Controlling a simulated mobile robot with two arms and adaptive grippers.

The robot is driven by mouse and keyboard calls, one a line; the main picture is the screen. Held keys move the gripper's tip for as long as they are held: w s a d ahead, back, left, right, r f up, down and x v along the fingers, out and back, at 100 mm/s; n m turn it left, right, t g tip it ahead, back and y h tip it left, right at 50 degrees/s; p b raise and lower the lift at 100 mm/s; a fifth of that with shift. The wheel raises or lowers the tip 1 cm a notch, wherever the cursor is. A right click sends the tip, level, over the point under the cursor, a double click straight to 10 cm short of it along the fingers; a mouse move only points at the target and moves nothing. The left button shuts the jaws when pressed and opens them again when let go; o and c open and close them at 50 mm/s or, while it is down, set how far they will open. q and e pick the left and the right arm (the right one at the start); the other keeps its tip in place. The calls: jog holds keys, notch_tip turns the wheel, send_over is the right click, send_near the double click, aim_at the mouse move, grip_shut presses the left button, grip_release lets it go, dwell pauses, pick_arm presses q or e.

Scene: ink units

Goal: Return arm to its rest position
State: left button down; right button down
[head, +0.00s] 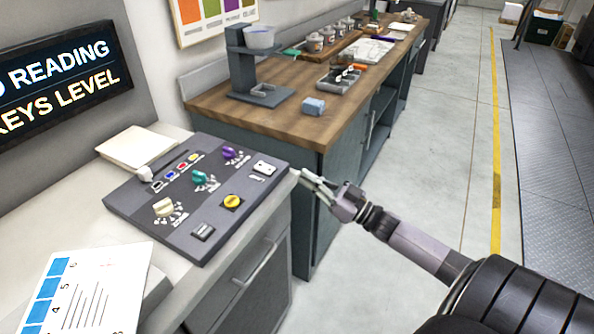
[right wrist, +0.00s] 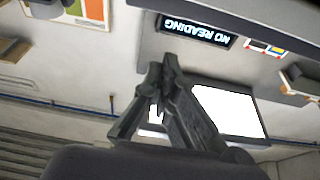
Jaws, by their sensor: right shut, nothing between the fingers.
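My right gripper (head: 318,187) comes in from the right in the head view, just off the right edge of the control console (head: 185,225). It is shut and holds nothing. In the right wrist view its fingers (right wrist: 160,80) meet at the tips, in mid-air. Whether it touches the console edge cannot be told from the head view. My left gripper is in neither view.
The grey console with coloured knobs sits on a light counter (head: 75,190) at the left, below a display (head: 65,75). A numbered sheet (head: 85,290) lies in front. A wooden-topped bench (head: 285,115) stands behind. The floor (head: 445,150) at the right is open.

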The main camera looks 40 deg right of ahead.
jog(key=shift+s+d+f, duration=0.1)
jog(key=shift+s+d, duration=0.05)
jog(key=shift+s, duration=0.2)
dwell(0.3)
jog(key=s+f+m+g+h, duration=0.2)
jog(key=s+f+h, duration=0.15)
jog(key=f, duration=0.85)
jog(key=s+f+m+g+h, duration=0.1)
jog(key=s+f+g+h, duration=0.25)
jog(key=f, duration=0.85)
jog(key=s+f+m+g+h, duration=0.2)
jog(key=s+f, duration=0.2)
jog(key=f, duration=0.8)
jog(key=s+a+f+g, duration=0.2)
jog(key=s+a+f, duration=0.1)
jog(key=s+f, duration=0.35)
jog(key=s+a+f+g, duration=0.3)
jog(key=s+f, duration=0.3)
jog(key=f, duration=0.1)
jog(key=s+a+f+n+g, duration=0.1)
jog(key=s+a+f+g, duration=0.2)
jog(key=s+a, duration=0.3)
jog(key=s+a+f+n+g, duration=0.1)
jog(key=s+a+f+g, duration=0.2)
jog(key=s, duration=1)
jog(key=a+f, duration=0.2)
jog(key=a, duration=0.1)
jog(key=shift+s+a+f+n+y, duration=0.2)
jog(key=shift+s+f+n+y, duration=0.1)
jog(key=shift+n, duration=0.1)
